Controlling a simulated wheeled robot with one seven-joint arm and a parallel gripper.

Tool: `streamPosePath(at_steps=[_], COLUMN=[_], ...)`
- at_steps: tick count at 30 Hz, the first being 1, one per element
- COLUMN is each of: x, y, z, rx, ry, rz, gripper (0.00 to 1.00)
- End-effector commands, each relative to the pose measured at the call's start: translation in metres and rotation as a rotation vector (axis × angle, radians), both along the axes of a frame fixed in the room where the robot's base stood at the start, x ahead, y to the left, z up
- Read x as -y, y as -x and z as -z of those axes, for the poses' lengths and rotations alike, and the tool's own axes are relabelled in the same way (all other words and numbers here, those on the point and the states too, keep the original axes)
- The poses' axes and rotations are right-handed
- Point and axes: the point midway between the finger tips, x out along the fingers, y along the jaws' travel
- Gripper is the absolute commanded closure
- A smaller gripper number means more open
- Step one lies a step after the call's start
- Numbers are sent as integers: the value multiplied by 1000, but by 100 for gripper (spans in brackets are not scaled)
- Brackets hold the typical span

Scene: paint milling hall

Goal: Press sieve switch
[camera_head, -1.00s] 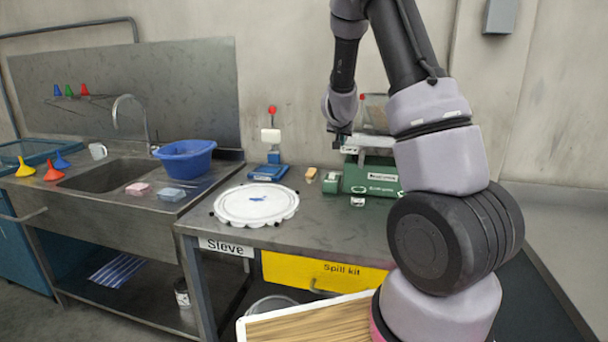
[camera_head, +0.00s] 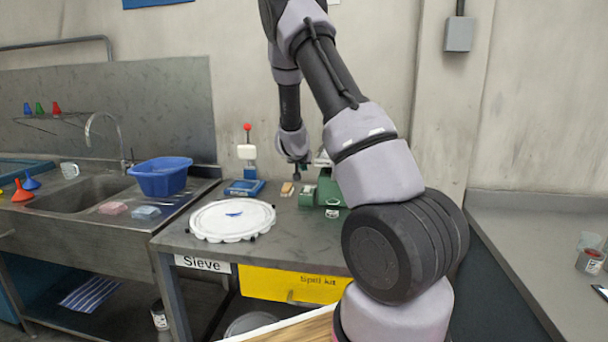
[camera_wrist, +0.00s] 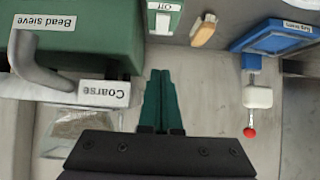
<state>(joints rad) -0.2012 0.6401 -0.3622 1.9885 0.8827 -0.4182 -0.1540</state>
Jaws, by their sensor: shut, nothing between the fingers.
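The green bead sieve (camera_wrist: 75,25) fills the upper left of the wrist view, with a grey bent handle and a "Coarse" tag. In the head view my arm mostly covers the sieve (camera_head: 328,188). A small green switch box (camera_wrist: 165,18) with a white part and an upside-down "Off" label is cut by the wrist view's top edge; it also shows beside the sieve in the head view (camera_head: 306,196). My gripper (camera_wrist: 160,78) is shut and empty. In the wrist picture its tips lie below the switch box, apart from it.
A wooden-backed brush (camera_wrist: 204,30) lies beside the switch box. A blue tray-like device (camera_wrist: 275,38) with a red-knobbed white lever (camera_wrist: 257,97) stands further right. In the head view, a white round lid (camera_head: 232,220) lies on the bench's left part; bare bench lies in front.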

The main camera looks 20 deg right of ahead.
Motion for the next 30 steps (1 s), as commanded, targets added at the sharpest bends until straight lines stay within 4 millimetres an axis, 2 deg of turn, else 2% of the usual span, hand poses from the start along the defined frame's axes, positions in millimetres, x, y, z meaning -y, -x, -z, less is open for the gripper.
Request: streamPosePath(at_steps=[12,18,23,30], x=[40,40,40,40], y=[-57,-58,-60,-60], z=[53,81,89,90], rx=[0,-2,0,1], ry=[0,-2,-2,-1], rz=[1,0,0,0], gripper=[100,100,100,100])
